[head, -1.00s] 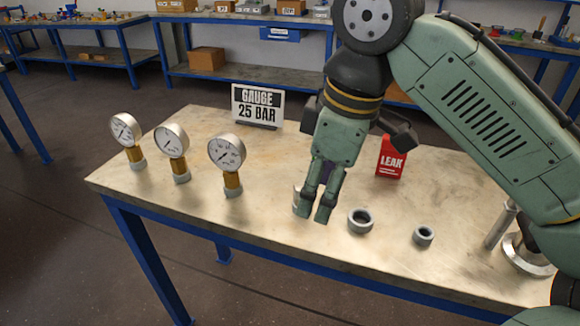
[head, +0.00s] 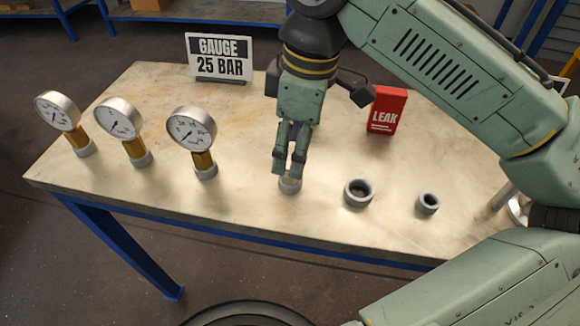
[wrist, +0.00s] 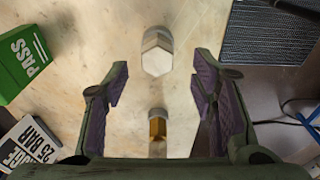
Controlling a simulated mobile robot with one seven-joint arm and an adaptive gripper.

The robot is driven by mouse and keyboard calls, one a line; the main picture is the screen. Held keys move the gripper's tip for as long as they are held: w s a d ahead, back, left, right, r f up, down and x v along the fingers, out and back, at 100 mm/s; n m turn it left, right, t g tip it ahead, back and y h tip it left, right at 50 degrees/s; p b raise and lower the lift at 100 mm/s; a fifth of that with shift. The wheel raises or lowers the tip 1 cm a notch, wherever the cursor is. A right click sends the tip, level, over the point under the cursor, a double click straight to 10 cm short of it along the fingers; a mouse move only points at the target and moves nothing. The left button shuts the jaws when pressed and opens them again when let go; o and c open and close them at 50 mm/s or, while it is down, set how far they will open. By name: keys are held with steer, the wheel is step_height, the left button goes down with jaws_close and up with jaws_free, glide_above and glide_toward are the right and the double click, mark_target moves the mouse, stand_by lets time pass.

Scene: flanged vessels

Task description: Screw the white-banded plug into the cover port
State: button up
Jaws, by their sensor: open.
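A short pale plug (head: 290,185) stands on the table (head: 250,222) directly below my gripper (head: 287,172) in the head view. In the wrist view the plug (wrist: 157,52) shows a hexagonal, light metallic top, roughly centred between the fingertips. My gripper (wrist: 163,82) is open, with nothing held. I cannot tell whether the fingertips are above the plug or beside its top. The plug's white band is not clear. I cannot make out the cover port; a metal flanged part (head: 519,209) at the right is mostly hidden by my arm.
Two grey rings, a larger (head: 358,193) and a smaller (head: 428,203), sit right of the plug. Three gauges with brass stems (head: 202,160) stand left. A GAUGE 25 BAR sign (head: 220,58) and red LEAK block (head: 386,110) stand behind. The wrist view shows a green PASS block (wrist: 22,65).

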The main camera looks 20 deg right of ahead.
mark_target(290, 161)
steer(key=f, duration=0.5)
steer(key=shift+w+a+p, duration=0.15)
steer(key=shift+w+p, duration=0.15)
steer(key=shift+p, duration=0.05)
steer(key=shift+c, duration=0.3)
jaws_close()
